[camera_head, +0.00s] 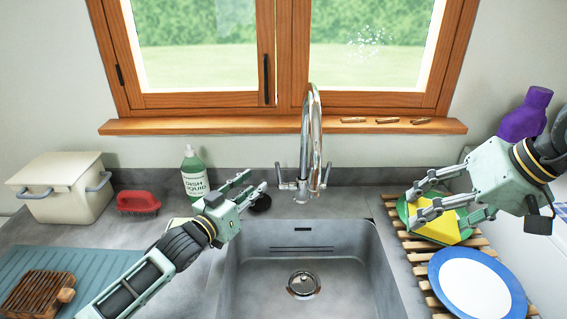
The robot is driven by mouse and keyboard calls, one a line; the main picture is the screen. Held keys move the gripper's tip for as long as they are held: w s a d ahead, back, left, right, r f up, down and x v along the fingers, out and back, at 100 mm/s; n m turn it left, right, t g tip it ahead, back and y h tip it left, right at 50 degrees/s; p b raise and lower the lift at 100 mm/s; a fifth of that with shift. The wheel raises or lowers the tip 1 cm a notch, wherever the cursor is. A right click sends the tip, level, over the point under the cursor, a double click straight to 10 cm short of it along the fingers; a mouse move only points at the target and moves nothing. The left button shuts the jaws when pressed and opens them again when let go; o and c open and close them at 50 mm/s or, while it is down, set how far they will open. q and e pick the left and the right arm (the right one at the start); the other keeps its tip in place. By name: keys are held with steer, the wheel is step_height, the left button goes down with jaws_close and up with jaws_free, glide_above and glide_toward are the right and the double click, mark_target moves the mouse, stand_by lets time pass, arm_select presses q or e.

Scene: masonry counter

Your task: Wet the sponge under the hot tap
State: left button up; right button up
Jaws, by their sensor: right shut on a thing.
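A yellow sponge (437,230) is at the right, over a green plate (458,240) on the wooden slatted rack. My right gripper (418,204) is shut on the sponge; its fingers partly cover it, and I cannot tell if the sponge touches the plate. The chrome tap (312,120) stands behind the sink (300,243), with a lever on each side. No water shows from it. Neither lever has a visible hot mark. My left gripper (256,179) is open and empty, left of the tap's left lever (284,184) and apart from it.
A dish liquid bottle (194,172) and a dark round object (260,203) are near my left gripper. A red brush (138,202) and a cream bin (62,185) stand at left. A blue-rimmed plate (438,283) lies on the rack (415,256). The sink basin is empty.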

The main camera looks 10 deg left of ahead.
mark_target(278, 168)
arm_select(q)
steer(key=b+x, duration=0.6)
steer(key=x, duration=0.5)
steer(key=shift+w+d, duration=0.25)
steer(key=shift+w, duration=0.05)
steer(key=shift+c, duration=0.4)
jaws_close()
